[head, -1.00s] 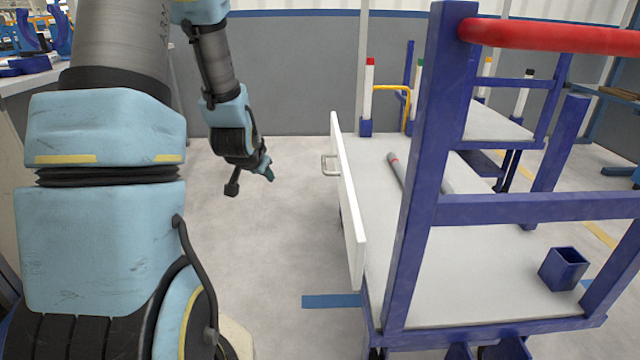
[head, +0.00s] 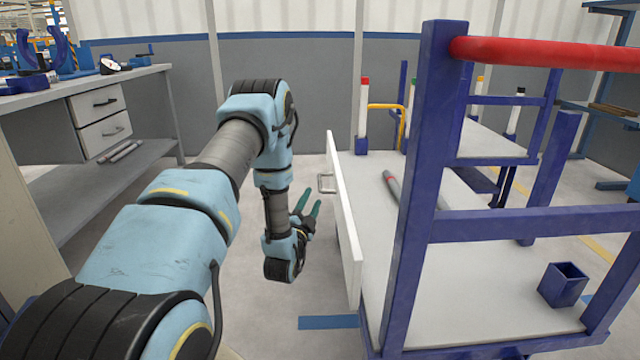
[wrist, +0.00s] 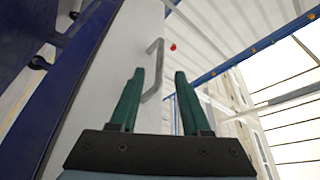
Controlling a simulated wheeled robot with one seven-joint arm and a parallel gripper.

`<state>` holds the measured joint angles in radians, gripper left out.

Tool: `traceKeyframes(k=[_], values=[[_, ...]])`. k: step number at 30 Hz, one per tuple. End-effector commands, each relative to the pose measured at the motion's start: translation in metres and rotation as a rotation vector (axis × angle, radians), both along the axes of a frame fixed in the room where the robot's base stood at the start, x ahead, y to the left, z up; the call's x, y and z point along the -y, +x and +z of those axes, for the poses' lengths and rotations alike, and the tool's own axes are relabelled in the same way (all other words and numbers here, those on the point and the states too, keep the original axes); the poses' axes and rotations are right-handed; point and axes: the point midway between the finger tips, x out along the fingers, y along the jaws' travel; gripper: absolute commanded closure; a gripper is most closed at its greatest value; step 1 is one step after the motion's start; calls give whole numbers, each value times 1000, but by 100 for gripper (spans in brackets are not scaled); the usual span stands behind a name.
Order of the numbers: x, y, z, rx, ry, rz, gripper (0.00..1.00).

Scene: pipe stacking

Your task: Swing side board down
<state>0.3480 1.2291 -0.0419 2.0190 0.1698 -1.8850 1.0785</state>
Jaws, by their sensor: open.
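The white side board (head: 345,215) stands upright along the left edge of the cart, with a metal handle (head: 326,183) on its outer face. My gripper (head: 309,207) is left of the board, a little short of the handle and apart from it. The exact gap between finger and handle is hard to tell.
The cart has blue posts (head: 418,180), a red push bar (head: 545,52) and a white deck (head: 450,300) with a grey pipe (head: 391,186) and a blue square socket (head: 563,285). A workbench (head: 80,95) stands at the left.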

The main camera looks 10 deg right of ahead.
Motion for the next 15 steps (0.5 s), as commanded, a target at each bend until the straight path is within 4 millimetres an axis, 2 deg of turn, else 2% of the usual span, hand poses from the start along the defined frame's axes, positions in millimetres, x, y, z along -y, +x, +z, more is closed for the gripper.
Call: traceKeyframes(k=[9, 15], values=[[28, 51, 13, 1, -3, 1, 53], [40, 71, 18, 0, -2, 0, 53]])
